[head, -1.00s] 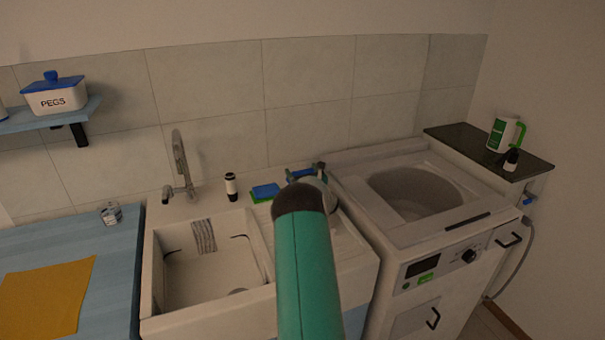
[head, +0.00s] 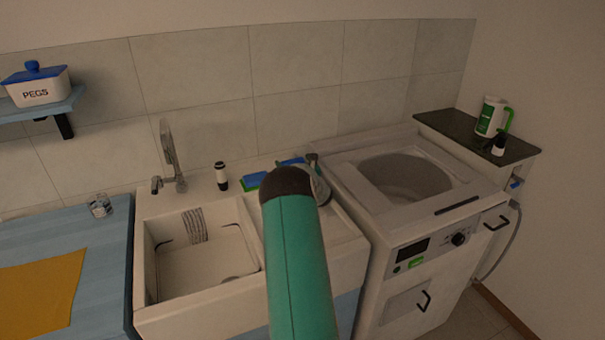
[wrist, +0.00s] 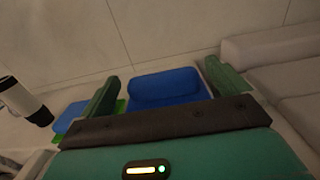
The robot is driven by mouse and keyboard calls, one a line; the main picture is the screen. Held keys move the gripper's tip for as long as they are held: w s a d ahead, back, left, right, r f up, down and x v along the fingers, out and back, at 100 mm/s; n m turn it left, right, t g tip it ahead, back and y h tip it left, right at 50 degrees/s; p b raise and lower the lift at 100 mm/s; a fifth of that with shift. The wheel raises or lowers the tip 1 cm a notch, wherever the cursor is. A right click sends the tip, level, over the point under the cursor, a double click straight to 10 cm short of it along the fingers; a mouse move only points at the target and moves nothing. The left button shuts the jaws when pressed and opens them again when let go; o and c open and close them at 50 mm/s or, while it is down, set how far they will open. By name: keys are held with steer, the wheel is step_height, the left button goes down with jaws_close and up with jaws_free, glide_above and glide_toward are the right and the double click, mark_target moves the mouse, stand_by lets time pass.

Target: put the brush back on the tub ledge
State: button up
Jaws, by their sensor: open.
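A blue, rounded block, which looks like the brush (wrist: 165,88), lies between the two green fingers of my gripper (wrist: 162,77) in the wrist view. The fingers are apart, one on each side of it, and I see no clear contact. Its underside is hidden behind the dark gripper bar. In the head view a bit of blue (head: 291,162) shows by the gripper, mostly hidden by my teal arm. The white tub's ledge (head: 200,193) runs along the wall behind the basin.
A blue and green sponge (head: 252,181) and a black-and-white bottle (head: 221,176) stand left of the gripper. The tap (head: 169,160) rises farther left. A top-loading washer (head: 415,190) is close on the right.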

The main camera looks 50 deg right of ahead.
steer(key=v, duration=1)
steer(key=shift+f, duration=0.1)
steer(key=w+a+r+m+g, duration=0.2)
steer(key=w+a+r+m, duration=0.4)
steer(key=a+r+m, duration=0.35)
steer(key=s+a+r+m+g+y, duration=0.1)
steer(key=a+r+m, duration=0.25)
steer(key=a, duration=0.45)
steer(key=s+a+r+m+g+y, duration=0.15)
steer(key=a+m, duration=0.25)
steer(key=a, duration=0.5)
steer(key=a+r+m+g+y, duration=0.1)
steer(key=a+r+m+y, duration=0.2)
steer(key=a, duration=0.5)
steer(key=s+a+m+g+y, duration=0.2)
steer(key=s+a+m, duration=0.3)
steer(key=s+a, duration=0.5)
steer(key=s+a+f+m+g+y, duration=0.1)
steer(key=s+a+m, duration=0.3)
steer(key=s+a, duration=0.7)
steer(key=a+g, duration=0.1)
steer(key=a, duration=0.3)
steer(key=shift+m+y, duration=0.35)
steer(key=shift+m, duration=0.05)
